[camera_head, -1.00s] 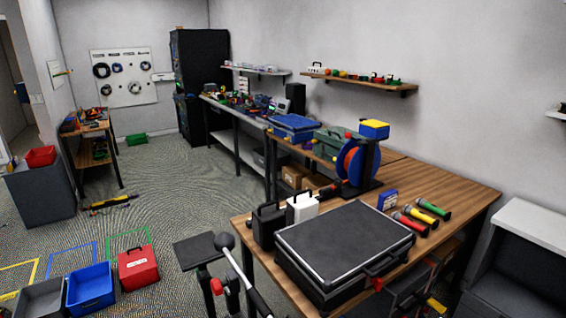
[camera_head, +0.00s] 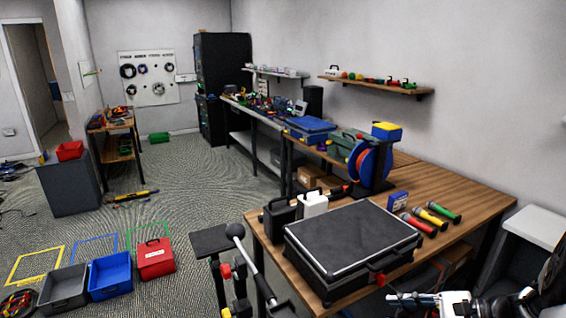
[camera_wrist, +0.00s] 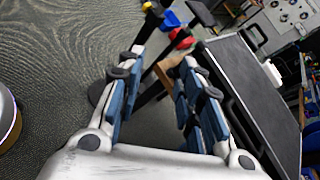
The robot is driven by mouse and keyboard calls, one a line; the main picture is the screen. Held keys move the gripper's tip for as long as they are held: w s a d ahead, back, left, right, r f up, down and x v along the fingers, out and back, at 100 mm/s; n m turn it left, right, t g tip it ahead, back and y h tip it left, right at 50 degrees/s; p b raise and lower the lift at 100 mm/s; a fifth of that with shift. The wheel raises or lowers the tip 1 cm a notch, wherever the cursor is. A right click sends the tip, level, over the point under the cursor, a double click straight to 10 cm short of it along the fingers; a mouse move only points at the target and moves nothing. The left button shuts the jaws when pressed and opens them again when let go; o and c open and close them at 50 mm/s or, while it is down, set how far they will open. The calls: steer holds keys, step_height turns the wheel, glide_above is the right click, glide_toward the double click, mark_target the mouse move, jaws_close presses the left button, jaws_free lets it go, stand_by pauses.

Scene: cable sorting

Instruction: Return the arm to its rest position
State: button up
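My gripper (camera_head: 392,299) shows at the bottom right corner of the head view, in front of the wooden workbench (camera_head: 455,195) and near the front right corner of the black case (camera_head: 350,240). In the wrist view my gripper (camera_wrist: 160,68) has its two blue-padded fingers spread apart with nothing between them. The gap looks onto grey floor and part of a dark stand. The black case (camera_wrist: 248,95) also shows in the wrist view, to the right of the fingers. Most of my arm is out of view.
A black stand with a ball-topped lever (camera_head: 237,231) stands left of the bench. A blue-red cable reel (camera_head: 372,165) and several microphones (camera_head: 437,215) are on the bench. Grey, blue (camera_head: 110,278) and red (camera_head: 155,258) bins sit on the floor, left.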

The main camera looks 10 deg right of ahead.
steer(key=s+a+r+n+g+h, duration=0.25)
steer(key=s+a+r+n, duration=0.25)
steer(key=a, duration=0.3)
steer(key=s+a+r+n+g+h, duration=0.25)
steer(key=s+a+r+n, duration=0.2)
steer(key=a, duration=0.25)
steer(key=s+a+r+n+t+h, duration=0.1)
steer(key=s+n+h, duration=0.2)
steer(key=s+n, duration=0.2)
steer(key=s+a+r+n+t+h, duration=0.1)
steer(key=s+r+n+h, duration=0.1)
steer(key=s+n, duration=0.3)
steer(key=shift+s+a+r+n+t+h, duration=0.3)
steer(key=shift+s+a+n+t+h, duration=0.1)
steer(key=shift+s+h, duration=0.15)
